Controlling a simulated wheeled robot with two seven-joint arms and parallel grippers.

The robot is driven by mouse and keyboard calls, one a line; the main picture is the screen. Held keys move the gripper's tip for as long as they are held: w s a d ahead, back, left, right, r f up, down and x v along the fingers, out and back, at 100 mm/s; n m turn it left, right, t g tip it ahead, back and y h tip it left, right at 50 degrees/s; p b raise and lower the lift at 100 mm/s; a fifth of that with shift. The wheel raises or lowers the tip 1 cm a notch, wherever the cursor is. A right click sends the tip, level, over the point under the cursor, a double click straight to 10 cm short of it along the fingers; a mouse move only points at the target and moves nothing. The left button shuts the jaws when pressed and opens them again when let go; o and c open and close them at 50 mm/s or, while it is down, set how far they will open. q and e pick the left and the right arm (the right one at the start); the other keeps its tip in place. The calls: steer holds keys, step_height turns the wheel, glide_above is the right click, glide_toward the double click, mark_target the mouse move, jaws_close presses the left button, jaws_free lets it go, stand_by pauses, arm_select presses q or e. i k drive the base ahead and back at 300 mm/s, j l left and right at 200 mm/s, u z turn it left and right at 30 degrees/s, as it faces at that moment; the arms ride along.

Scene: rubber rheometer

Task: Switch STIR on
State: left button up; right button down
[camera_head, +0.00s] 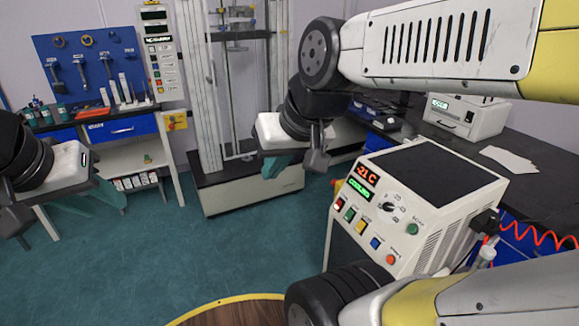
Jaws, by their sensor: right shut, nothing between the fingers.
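The cooling unit (408,215) stands right of centre, a white box with a dark top and a lit display (363,177) showing -21 C and COOLING. Its sloping front carries a black knob (388,207) and several coloured buttons, among them a green one (412,229) and an orange one (391,260). The labels are too small to read, so I cannot tell which control is STIR. My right gripper (290,163) is shut and empty, in the air left of the unit and apart from it. My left gripper (62,205) is at the left edge, far from the unit; its fingertips are unclear.
A tall testing frame (250,195) stands behind my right gripper. A bench with a blue tool board (90,65) is at the back left. A dark counter (540,165) with a white instrument (465,116) runs along the right. A red coiled cable (535,236) hangs beside the unit. The green floor (200,260) is clear.

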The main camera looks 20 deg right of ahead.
mark_target(349, 215)
steer(key=z, duration=1.4)
